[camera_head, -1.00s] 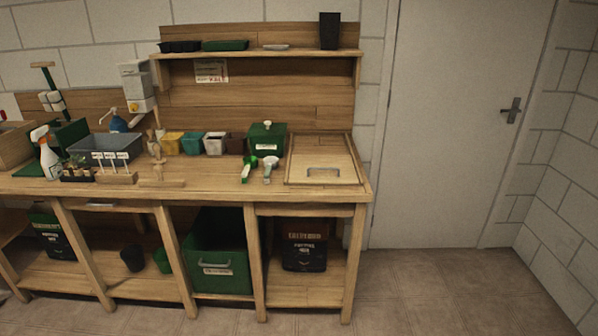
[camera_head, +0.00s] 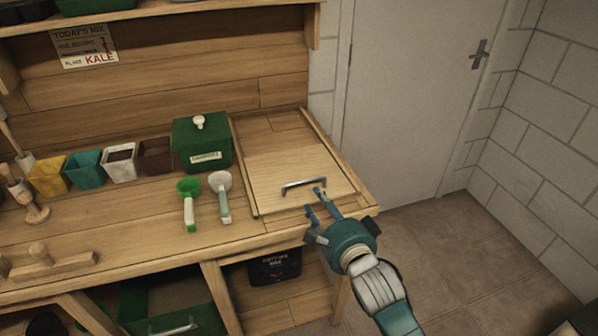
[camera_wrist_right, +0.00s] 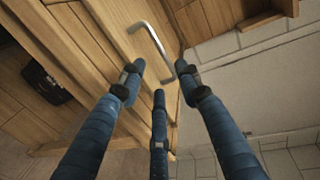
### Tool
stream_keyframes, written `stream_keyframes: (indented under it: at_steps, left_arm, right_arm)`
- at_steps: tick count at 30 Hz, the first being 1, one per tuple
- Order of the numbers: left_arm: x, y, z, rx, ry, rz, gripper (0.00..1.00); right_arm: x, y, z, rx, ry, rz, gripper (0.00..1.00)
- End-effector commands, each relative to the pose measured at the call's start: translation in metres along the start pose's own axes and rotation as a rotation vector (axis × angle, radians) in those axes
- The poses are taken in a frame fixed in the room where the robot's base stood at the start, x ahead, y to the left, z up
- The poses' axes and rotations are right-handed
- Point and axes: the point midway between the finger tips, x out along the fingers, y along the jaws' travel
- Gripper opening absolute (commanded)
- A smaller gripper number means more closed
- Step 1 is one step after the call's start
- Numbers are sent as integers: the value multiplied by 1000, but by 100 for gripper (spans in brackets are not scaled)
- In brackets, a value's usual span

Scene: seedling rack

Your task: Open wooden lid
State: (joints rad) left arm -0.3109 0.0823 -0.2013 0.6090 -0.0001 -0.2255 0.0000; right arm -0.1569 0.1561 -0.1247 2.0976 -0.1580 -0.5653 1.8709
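The wooden lid (camera_head: 284,176) lies flat and closed in its frame at the right end of the bench. Its metal bar handle (camera_head: 304,183) is near the lid's front edge; the handle also shows in the right wrist view (camera_wrist_right: 151,50). My right gripper (camera_head: 318,202) is open and empty, its blue fingers spread just in front of the handle, with no contact clearly visible. In the right wrist view the fingers (camera_wrist_right: 160,85) point toward the handle, which lies beyond their tips. My left gripper is not in view.
A green box (camera_head: 202,146) with a white knob stands left of the lid. A green scoop (camera_head: 189,203) and a white-and-green scoop (camera_head: 222,196) lie beside it. Several small pots stand further left. The door (camera_head: 410,90) and open floor are to the right.

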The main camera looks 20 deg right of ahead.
Motion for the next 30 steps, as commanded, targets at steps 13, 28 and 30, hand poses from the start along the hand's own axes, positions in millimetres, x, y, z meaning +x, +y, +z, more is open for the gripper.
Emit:
stream_keyframes:
  at_steps: [13, 28, 30]
  left_arm:
    - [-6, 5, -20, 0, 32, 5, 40]
    - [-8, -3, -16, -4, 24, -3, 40]
    - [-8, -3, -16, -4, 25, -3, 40]
  right_arm:
    - [62, -1, 0, -4, -1, 0, 34]
    - [108, 1, 1, -2, -2, 1, 34]
    - [108, 1, 1, -2, -2, 1, 34]
